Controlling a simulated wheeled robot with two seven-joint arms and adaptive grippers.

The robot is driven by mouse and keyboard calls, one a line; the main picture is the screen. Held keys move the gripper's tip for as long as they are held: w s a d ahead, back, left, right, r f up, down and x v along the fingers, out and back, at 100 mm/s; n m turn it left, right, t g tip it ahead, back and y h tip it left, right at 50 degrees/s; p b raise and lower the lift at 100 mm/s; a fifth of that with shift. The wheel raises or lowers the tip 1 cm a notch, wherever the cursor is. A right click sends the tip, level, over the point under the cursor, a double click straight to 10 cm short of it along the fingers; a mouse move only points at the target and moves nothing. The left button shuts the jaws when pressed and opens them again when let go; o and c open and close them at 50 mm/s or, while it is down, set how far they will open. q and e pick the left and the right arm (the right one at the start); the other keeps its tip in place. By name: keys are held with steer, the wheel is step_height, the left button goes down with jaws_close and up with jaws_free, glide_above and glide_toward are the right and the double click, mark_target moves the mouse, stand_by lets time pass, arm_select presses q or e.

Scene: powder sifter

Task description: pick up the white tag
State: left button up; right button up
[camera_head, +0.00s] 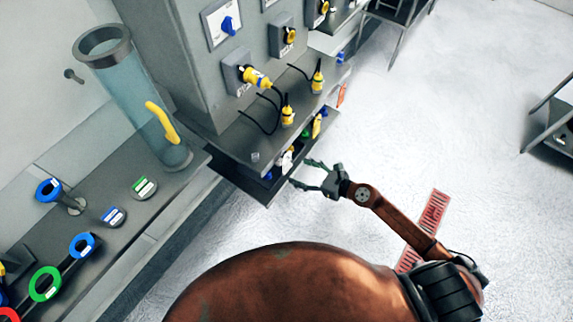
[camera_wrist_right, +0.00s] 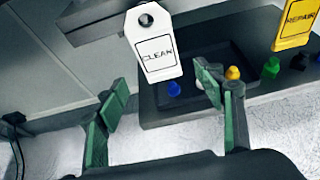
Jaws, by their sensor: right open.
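The white tag (camera_wrist_right: 155,48), printed CLEAN with a hole near its top, hangs in the upper middle of the right wrist view. In the head view the white tag (camera_head: 287,160) is small, at the front edge of the shelf unit. My right gripper (camera_wrist_right: 162,92) is open and empty, its green fingers spread on either side below the tag in the wrist view. In the head view the right gripper (camera_head: 302,173) reaches left toward the tag. The exact distance to the tag is hard to tell. My left gripper is not in view.
A lower shelf (camera_wrist_right: 150,118) behind holds a dark tray with coloured knobs. A shelf edge (camera_wrist_right: 95,12) juts in at the upper left.

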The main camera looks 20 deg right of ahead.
mark_target(288, 167)
steer(key=x, duration=0.7)
steer(key=shift+w+a+f+b, duration=0.15)
steer(key=shift+w+f+b, duration=0.05)
steer(key=shift+b, duration=0.2)
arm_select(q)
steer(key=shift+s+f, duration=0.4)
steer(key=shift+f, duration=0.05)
arm_select(e)
steer(key=shift+c, duration=0.2)
steer(key=c, duration=1)
